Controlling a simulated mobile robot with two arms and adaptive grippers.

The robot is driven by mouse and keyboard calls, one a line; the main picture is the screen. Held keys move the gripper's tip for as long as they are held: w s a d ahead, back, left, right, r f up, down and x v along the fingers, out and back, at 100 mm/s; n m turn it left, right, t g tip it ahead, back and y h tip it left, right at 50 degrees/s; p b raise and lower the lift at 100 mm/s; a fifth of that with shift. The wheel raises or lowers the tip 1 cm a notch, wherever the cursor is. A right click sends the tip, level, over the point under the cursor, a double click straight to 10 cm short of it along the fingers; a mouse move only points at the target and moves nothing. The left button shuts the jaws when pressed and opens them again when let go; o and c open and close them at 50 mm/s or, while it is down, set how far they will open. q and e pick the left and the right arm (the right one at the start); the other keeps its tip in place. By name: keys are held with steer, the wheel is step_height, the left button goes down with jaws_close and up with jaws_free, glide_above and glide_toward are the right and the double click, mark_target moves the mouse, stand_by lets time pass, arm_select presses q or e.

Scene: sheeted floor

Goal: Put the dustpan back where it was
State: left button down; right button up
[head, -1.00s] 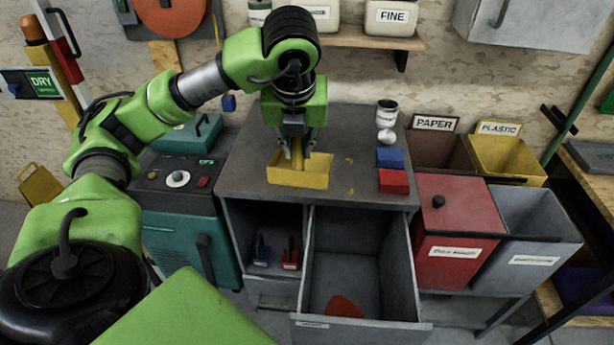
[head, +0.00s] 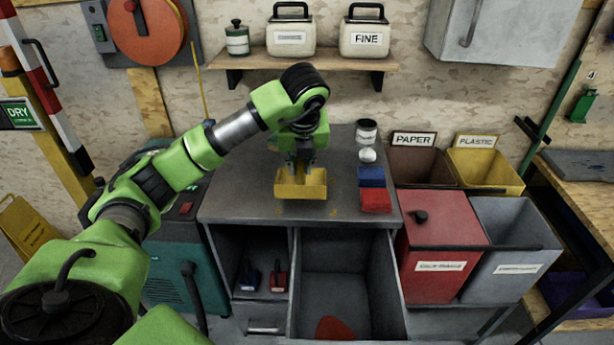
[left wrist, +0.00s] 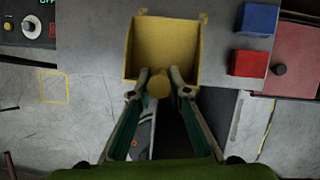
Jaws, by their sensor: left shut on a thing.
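The yellow dustpan (head: 301,187) is in my left gripper (head: 301,160), over the front part of the grey cabinet top (head: 235,205). In the left wrist view, the fingers of the left gripper (left wrist: 159,80) are shut on its round handle, and the pan (left wrist: 165,45) extends beyond them. The pan seems to be held above the cabinet top; I cannot tell the exact gap. My right gripper is not in view.
A blue block (head: 371,177) and a red block (head: 376,200) lie right of the dustpan. An open drawer (head: 345,285) juts out below. Red (head: 440,235) and grey bins stand at right. The left wrist view shows a yellow outline (left wrist: 54,86) on the floor.

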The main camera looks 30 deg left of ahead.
mark_target(307, 180)
arm_select(q)
steer(key=shift+w+a+f, duration=0.1)
steer(key=shift+w+f, duration=0.85)
steer(key=shift+f, duration=0.25)
steer(key=p+x, duration=0.1)
steer(key=x, duration=0.1)
steer(key=d+p+x, duration=0.1)
steer(key=shift+w+a+f+p, duration=0.2)
steer(key=shift+f+p, duration=0.1)
steer(key=shift+f, duration=0.15)
steer(key=shift+s+f, duration=0.1)
steer(key=shift+f, duration=0.05)
steer(key=shift+f, duration=0.1)
steer(key=shift+f+b, duration=0.15)
steer(key=shift+b, duration=0.2)
steer(key=c, duration=1.9)
jaws_free()
